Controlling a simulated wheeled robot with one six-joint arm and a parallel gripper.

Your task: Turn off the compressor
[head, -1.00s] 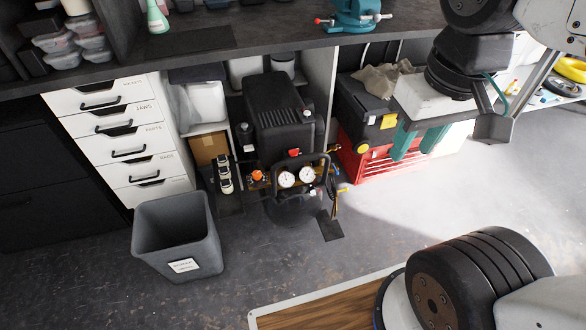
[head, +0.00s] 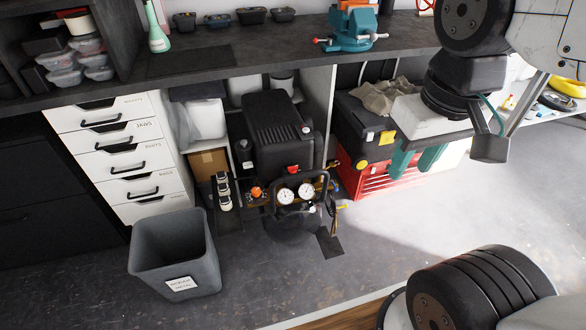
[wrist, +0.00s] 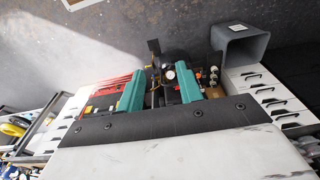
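The compressor (head: 278,130) stands on the floor under the workbench, with a black ribbed housing. At its front are a red switch-like part (head: 293,169), two round white gauges (head: 295,193), an orange knob (head: 256,192) and a black bar. My gripper (head: 417,160) has two teal fingers, spread apart with nothing between them. In the head view it shows to the right of the compressor, in front of the red tool chest.
A grey bin (head: 174,255) and white drawers (head: 125,155) stand left of the compressor. A red tool chest (head: 380,183) with a black toolbox (head: 360,135) stands right. The workbench top (head: 230,60) overhangs the compressor and carries a teal vise (head: 352,30). The floor in front is mostly open.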

